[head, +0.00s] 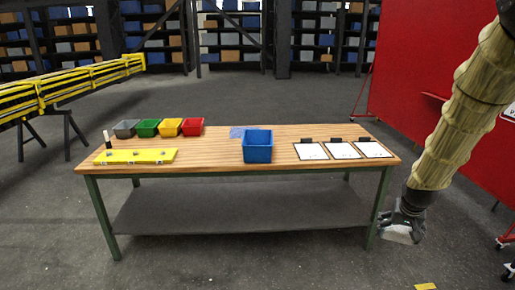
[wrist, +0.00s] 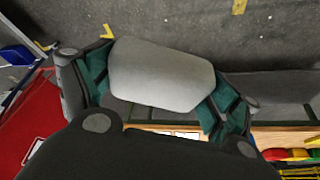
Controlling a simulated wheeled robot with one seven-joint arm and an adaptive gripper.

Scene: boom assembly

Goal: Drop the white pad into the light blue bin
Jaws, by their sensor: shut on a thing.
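My gripper (head: 403,217) is at the right of the head view, past the table's right end and lower than its top. It is shut on the white pad (head: 396,236), which shows pale below the fingers. In the wrist view the pad (wrist: 160,75) looks light grey and lies between the two green-sided fingers. A blue bin (head: 257,153) stands on the table, right of its middle, apart from the gripper. It looks medium blue rather than light blue. No bin that is clearly light blue shows.
The wooden table (head: 220,160) holds several small coloured bins (head: 160,128), a yellow bar (head: 135,156), a light blue flat piece (head: 237,131) and three clipboards (head: 342,150). A red panel (head: 425,70) stands at right. A blue object (wrist: 17,55) shows at the wrist view's left edge.

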